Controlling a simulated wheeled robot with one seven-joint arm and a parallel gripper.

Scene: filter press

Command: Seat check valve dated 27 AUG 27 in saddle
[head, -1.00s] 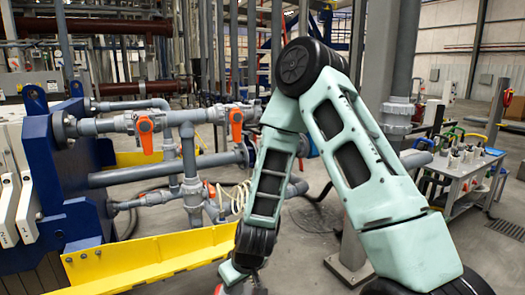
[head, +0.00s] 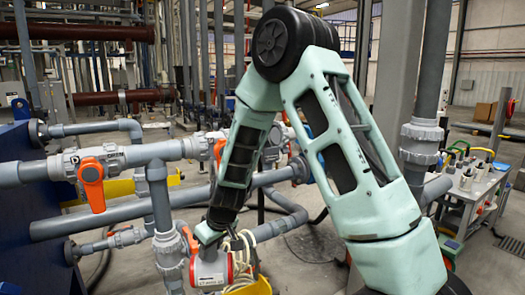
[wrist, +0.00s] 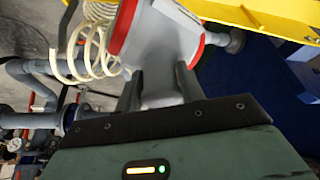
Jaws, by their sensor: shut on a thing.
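A grey valve body (head: 209,271) with red end rings is held low in front of the pipework in the head view. Small lettering shows on it, but I cannot read a date. In the wrist view the valve (wrist: 165,42) sits between the two dark fingers of my gripper (wrist: 158,86), which are shut on its narrower grey part. In the head view my gripper (head: 208,244) is mostly hidden behind the wrist and above the valve. I cannot make out the saddle for certain in either view.
Grey pipes with an orange-handled valve (head: 91,184) run at left, close to my arm. A coiled cream hose (wrist: 97,42) hangs beside the held valve. A yellow trough (wrist: 245,12) lies beyond it. A cart (head: 470,195) with bottles stands at right.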

